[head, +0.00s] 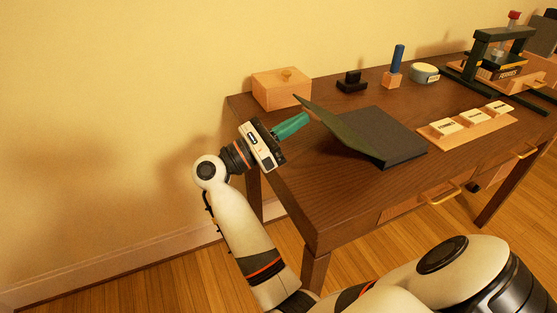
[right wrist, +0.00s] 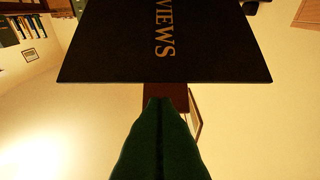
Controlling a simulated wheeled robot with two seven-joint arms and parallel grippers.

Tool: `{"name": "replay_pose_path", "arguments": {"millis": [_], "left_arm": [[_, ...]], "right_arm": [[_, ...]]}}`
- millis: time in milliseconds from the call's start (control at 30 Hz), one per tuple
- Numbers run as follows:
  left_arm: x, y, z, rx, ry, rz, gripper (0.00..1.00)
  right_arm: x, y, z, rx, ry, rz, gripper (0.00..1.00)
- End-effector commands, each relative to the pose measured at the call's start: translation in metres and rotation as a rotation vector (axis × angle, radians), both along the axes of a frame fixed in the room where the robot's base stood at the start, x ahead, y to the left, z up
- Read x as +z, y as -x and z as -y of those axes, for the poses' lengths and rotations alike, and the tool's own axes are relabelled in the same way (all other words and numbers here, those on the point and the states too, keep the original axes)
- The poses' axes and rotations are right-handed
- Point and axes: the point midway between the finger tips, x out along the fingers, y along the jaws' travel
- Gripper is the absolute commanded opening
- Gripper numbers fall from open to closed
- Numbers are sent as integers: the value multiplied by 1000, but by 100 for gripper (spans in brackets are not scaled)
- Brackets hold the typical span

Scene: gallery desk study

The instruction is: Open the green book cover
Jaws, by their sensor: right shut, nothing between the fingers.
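The green book (head: 385,135) lies on the desk with its cover (head: 338,123) partly raised, tilted up toward the left, and its dark inside block exposed to the right. In the right wrist view a dark cover face (right wrist: 120,45) with gold letters "VIEWS" fills the upper middle. My right gripper (head: 304,119) is beside the raised cover, on its left, with its green fingers together and empty. The fingers also show in the right wrist view (right wrist: 160,105), pointing toward the cover's edge. I cannot tell whether they touch it. My left gripper is not in view.
A wooden box (head: 282,90) stands at the desk's back left corner. Behind the book are a black stamp-like object (head: 351,82), a blue-handled tool (head: 397,62) and a round tin (head: 425,73). A tray of labelled blocks (head: 467,126) lies right. The desk (head: 335,200) is bare in front.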

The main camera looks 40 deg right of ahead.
Motion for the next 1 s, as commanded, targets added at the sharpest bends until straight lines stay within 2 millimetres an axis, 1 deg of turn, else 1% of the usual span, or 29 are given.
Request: {"name": "replay_pose_path", "arguments": {"millis": [33, 200, 500, 800, 900, 1000], "left_arm": [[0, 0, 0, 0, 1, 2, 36], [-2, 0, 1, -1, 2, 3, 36], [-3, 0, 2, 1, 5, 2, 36], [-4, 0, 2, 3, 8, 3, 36], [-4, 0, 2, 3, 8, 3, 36], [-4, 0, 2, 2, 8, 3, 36]], "right_arm": [[8, 2, 5, -1, -2, 5, 0], [34, 6, 21, -3, -1, 5, 0], [70, 14, 56, -3, 2, 3, 0], [87, 20, 84, -2, 1, 0, 0], [90, 22, 89, -1, 0, -1, 0], [91, 22, 91, 0, 0, -1, 0]]}}
